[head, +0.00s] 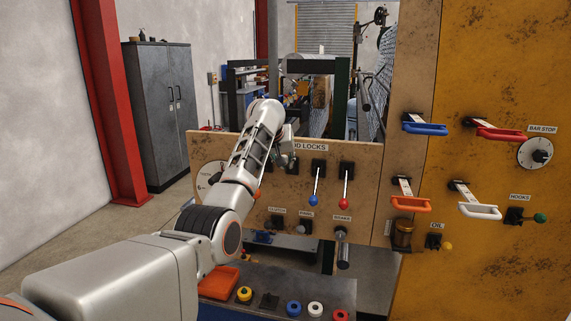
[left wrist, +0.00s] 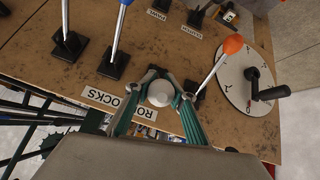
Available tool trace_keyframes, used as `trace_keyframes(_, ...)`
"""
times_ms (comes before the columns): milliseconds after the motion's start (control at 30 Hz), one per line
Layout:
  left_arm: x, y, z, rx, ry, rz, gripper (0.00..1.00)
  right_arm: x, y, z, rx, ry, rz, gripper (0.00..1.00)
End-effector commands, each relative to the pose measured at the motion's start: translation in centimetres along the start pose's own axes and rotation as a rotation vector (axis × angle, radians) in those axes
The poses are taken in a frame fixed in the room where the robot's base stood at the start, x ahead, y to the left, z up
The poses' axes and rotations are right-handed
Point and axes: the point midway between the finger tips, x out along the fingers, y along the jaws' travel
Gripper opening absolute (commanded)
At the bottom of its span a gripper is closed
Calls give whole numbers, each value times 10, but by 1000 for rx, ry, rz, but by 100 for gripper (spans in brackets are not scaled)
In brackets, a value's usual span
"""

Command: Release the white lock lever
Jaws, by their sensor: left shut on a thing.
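The white lock lever's round white knob (left wrist: 160,93) shows in the left wrist view, in front of its black base on the brown panel. My left gripper (head: 286,150) reaches over the panel top in the head view, in front of the "ROD LOCKS" label. In the left wrist view its two green-grey fingers lie on either side of the white knob, shut on it. The knob hides most of its lever shaft. In the head view my arm and gripper hide the white lever. My right gripper is in neither view.
A blue-knobbed lever (head: 313,200) and a red-knobbed lever (head: 344,203) hang close to the right. An orange-knobbed lever (left wrist: 232,44) and a crank dial (left wrist: 250,85) are on the other side. Colored handles, including a blue one (head: 425,128), stick out from the yellow panel.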

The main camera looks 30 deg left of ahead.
Motion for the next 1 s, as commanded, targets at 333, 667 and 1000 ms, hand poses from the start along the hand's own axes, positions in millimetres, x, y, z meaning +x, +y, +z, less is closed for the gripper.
trace_keyframes(333, -3, 0, -4, -2, 9, 2, 37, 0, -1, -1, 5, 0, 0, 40)
trace_keyframes(667, -15, 2, -3, -1, 9, 5, 37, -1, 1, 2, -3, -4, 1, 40)
trace_keyframes(1000, -77, 2, -3, -4, 11, 6, 37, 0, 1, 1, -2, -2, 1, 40)
